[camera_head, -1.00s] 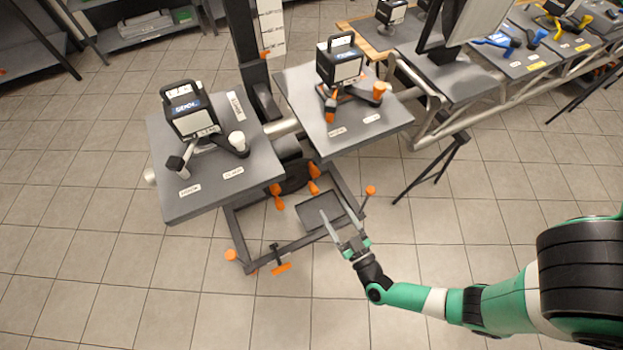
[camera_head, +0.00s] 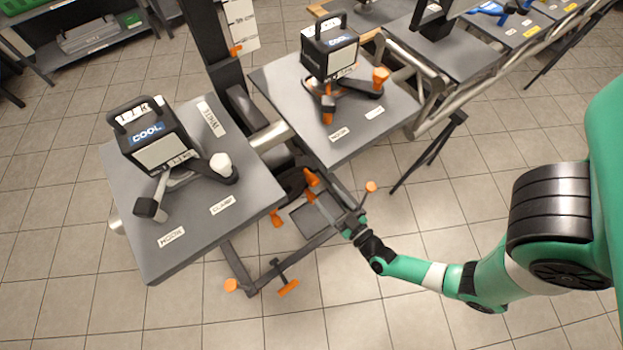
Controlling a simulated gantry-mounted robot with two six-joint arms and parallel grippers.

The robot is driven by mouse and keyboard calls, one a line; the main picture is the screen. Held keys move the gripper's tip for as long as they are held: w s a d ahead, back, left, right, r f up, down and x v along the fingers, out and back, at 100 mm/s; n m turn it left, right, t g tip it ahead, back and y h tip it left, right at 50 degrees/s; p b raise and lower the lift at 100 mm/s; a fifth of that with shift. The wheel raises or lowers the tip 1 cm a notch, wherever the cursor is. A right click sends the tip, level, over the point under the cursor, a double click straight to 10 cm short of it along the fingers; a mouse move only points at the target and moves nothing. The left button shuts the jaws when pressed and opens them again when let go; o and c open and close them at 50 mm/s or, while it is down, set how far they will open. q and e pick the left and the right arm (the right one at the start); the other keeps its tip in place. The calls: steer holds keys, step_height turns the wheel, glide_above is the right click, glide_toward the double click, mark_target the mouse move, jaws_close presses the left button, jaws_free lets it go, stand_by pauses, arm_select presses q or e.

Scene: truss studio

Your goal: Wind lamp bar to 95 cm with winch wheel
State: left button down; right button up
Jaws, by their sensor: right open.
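The winch wheel (camera_head: 292,184), a dark disc with orange handles (camera_head: 312,178), sits low on the stand between two grey panels and is partly hidden by them. The lamp bar (camera_head: 270,138) is a pale horizontal tube, showing between the panels, which carry a lamp each. A white scale board (camera_head: 241,22) stands at the mast, with an orange pointer (camera_head: 236,50) by its lower part; its figures are too small to read. My right gripper (camera_head: 335,207) is open, just right of and below the wheel, apart from its handles as far as I can tell. My left gripper is out of view.
The left lamp (camera_head: 150,150) and right lamp (camera_head: 328,60) stand on the panels above the wheel. An orange-handled screw (camera_head: 288,288) and orange caps mark the stand's base. A truss bench (camera_head: 440,60) runs at the upper right.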

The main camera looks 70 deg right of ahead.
mark_target(316, 184)
steer(key=b+x, duration=0.2)
steer(key=x, duration=0.6)
steer(key=shift+w+d+r, duration=0.1)
steer(key=shift+w, duration=0.15)
jaws_close()
stand_by(0.9)
